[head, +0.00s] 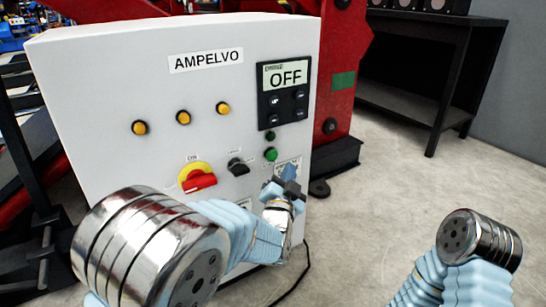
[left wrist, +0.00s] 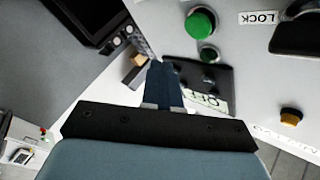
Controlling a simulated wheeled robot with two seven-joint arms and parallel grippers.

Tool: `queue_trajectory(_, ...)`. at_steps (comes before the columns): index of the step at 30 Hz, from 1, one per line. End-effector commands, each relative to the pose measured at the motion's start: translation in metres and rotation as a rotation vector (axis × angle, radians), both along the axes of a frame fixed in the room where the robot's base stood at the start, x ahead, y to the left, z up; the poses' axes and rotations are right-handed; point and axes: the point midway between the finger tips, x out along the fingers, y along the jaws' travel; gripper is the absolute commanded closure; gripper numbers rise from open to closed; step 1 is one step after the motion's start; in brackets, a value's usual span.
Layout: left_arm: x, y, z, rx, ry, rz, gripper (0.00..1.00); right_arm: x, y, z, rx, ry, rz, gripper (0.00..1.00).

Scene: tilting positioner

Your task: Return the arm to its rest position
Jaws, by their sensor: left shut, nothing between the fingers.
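My left gripper (head: 287,178) is in front of the lower right part of a white control cabinet (head: 110,90) labelled AMPELVO. Its fingers are shut with nothing between them; the left wrist view shows them (left wrist: 163,85) together, pointing past the panel's face. I cannot tell whether they touch the panel. My left arm crosses the lower front of the cabinet and hides part of it. Of my right arm only a link shows at the lower right of the head view; its gripper is out of view.
The panel carries a display (head: 285,76) reading OFF, a green button (head: 271,154), a black knob (head: 237,167), a red and yellow switch (head: 198,178) and orange lamps (head: 183,118). Red machinery (head: 340,70) stands behind. A dark table (head: 420,100) stands at right; floor between is clear.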

Motion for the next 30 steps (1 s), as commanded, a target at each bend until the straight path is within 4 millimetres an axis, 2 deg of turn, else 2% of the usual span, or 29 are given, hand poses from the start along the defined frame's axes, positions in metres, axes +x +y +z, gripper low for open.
queue_trajectory(13,0.0,0.0,0.0,0.0,0.001,-0.001,1.0,0.0,0.001,0.0,0.001,0.002,0.001,0.41)
queue_trajectory(16,0.003,0.007,-0.015,-0.003,0.053,0.003,1.0,-0.001,0.002,0.006,0.005,0.003,0.004,0.41)
queue_trajectory(17,0.005,0.012,-0.025,-0.008,0.086,0.006,1.0,-0.001,0.002,0.009,0.005,0.003,0.004,0.41)
queue_trajectory(20,0.006,0.036,-0.078,-0.042,0.264,0.022,1.0,-0.001,0.003,0.023,0.005,0.003,0.005,0.41)
queue_trajectory(23,-0.01,0.069,-0.153,-0.115,0.523,0.058,1.0,-0.001,0.004,0.04,0.005,0.002,0.006,0.41)
queue_trajectory(24,-0.023,0.082,-0.183,-0.158,0.636,0.079,1.0,-0.001,0.004,0.047,0.005,0.002,0.006,0.41)
queue_trajectory(26,-0.05,0.1,-0.225,-0.231,0.808,0.116,1.0,-0.002,0.005,0.057,0.005,0.001,0.008,0.41)
queue_trajectory(27,-0.073,0.11,-0.251,-0.286,0.926,0.144,1.0,-0.002,0.005,0.064,0.005,0.001,0.008,0.41)
queue_trajectory(29,-0.111,0.122,-0.283,-0.377,1.097,0.189,1.0,-0.002,0.006,0.074,0.006,0.001,0.011,0.41)
queue_trajectory(30,-0.138,0.127,-0.299,-0.44,1.206,0.221,1.0,-0.003,0.006,0.081,0.006,0.001,0.011,0.41)
